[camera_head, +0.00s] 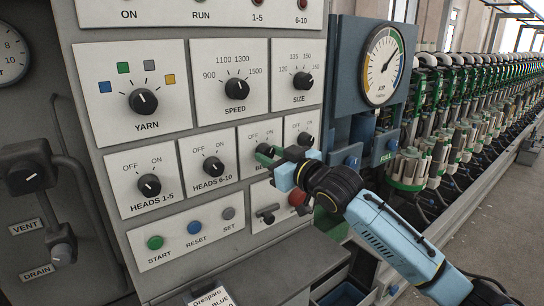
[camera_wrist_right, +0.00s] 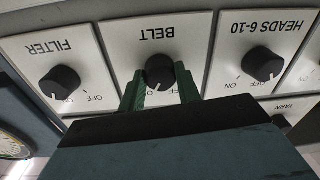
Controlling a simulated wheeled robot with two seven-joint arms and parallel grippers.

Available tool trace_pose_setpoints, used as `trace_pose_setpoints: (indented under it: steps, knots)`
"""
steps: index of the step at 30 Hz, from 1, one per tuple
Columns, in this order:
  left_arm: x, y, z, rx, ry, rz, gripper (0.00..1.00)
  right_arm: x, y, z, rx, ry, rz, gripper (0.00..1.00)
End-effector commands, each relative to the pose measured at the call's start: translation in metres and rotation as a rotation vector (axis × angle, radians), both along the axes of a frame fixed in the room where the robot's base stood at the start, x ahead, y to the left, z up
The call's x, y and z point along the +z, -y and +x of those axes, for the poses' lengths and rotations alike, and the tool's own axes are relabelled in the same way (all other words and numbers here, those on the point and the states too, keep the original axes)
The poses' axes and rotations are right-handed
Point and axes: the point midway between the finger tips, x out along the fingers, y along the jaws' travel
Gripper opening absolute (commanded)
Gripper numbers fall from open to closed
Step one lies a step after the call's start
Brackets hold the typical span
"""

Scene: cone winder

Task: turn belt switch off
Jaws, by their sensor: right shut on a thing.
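The belt switch is a black round knob (camera_wrist_right: 159,72) on a white plate. It shows upside down in the wrist view under the word BELT. My right gripper (camera_wrist_right: 161,88) has one green finger on each side of the knob and is shut on it. A white pointer mark on the knob points roughly straight at the gripper in that view. My left gripper is not in view.
The heads 6-10 knob (camera_head: 213,167) and the filter knob (camera_head: 305,139) flank the belt switch closely. A red button (camera_head: 297,197) sits just below the gripper. A pressure gauge (camera_head: 382,66) stands to the right, with rows of spindles (camera_head: 455,130) beyond.

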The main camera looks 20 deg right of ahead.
Motion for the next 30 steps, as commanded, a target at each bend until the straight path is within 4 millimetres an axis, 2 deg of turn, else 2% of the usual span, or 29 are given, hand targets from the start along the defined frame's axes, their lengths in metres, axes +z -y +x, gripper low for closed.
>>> trace_pose_setpoints:
  steps: [11,30]
  knots:
    - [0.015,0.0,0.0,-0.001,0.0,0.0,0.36,0.002,0.0,0.0,0.0,0.034,-0.102,0.1]
    - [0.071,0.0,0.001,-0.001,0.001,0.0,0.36,0.004,0.0,0.0,0.002,0.229,-0.637,0.1]
